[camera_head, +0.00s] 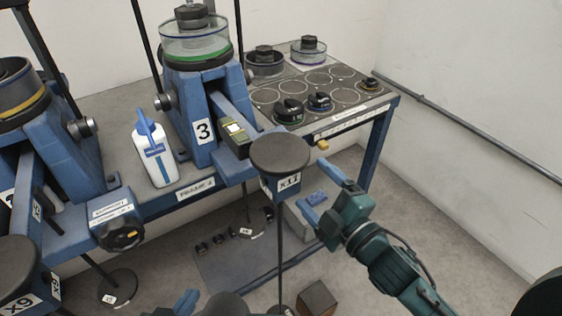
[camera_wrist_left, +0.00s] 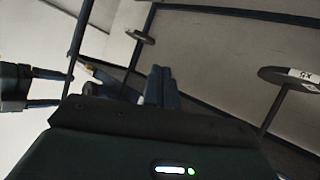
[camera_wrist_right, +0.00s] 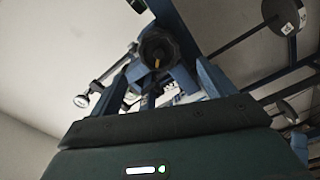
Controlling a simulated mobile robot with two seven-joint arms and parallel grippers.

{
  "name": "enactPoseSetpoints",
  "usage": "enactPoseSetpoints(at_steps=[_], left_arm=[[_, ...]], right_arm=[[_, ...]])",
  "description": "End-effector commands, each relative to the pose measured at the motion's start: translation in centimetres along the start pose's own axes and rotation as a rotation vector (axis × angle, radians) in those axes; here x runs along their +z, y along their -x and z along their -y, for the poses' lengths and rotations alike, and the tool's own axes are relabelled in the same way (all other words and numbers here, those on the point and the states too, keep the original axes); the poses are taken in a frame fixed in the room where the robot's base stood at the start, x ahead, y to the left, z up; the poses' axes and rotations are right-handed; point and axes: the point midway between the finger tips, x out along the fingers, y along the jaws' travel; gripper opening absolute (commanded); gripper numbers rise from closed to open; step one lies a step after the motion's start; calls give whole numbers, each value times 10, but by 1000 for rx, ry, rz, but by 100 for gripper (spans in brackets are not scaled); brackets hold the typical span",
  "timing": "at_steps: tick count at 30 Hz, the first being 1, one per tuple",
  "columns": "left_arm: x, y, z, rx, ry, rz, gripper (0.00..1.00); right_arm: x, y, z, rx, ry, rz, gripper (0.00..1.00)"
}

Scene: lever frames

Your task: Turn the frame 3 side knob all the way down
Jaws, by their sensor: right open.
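Frame 3 (camera_head: 203,130) is a blue stand with a white "3" label and a clear dish on top. A dark round knob (camera_wrist_right: 158,48) with a yellow mark shows in the right wrist view. It lies ahead of and between the spread fingers of my right gripper (camera_wrist_right: 158,82); no contact can be made out. In the head view, my open right gripper (camera_head: 318,206) is right of the x11 weight disc (camera_head: 280,152); the knob cannot be made out there. My left gripper (camera_head: 186,302) is low at the bottom edge, its fingers together and empty in the left wrist view (camera_wrist_left: 160,86).
A white bottle (camera_head: 154,158) stands left of frame 3. A box with a black knob (camera_head: 126,237) is further left. The bench (camera_head: 345,128) holds several round pots. A brown block (camera_head: 317,299) lies on the floor.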

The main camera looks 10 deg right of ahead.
Motion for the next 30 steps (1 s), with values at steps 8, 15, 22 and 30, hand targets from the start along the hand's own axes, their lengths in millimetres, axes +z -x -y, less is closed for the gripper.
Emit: enactPoseSetpoints(at_steps=[8,15,22,30], left_arm=[[3,1,-2,2,4,-6,0],[8,2,0,-4,-1,-19,0],[-2,9,1,-13,-9,-61,0],[-1,9,2,-13,-8,-57,0]], right_arm=[[0,-36,0,3,4,-1,82],[0,-72,0,4,5,-2,82],[-1,-94,0,-1,5,0,77],[-1,-94,-1,0,6,0,55]])
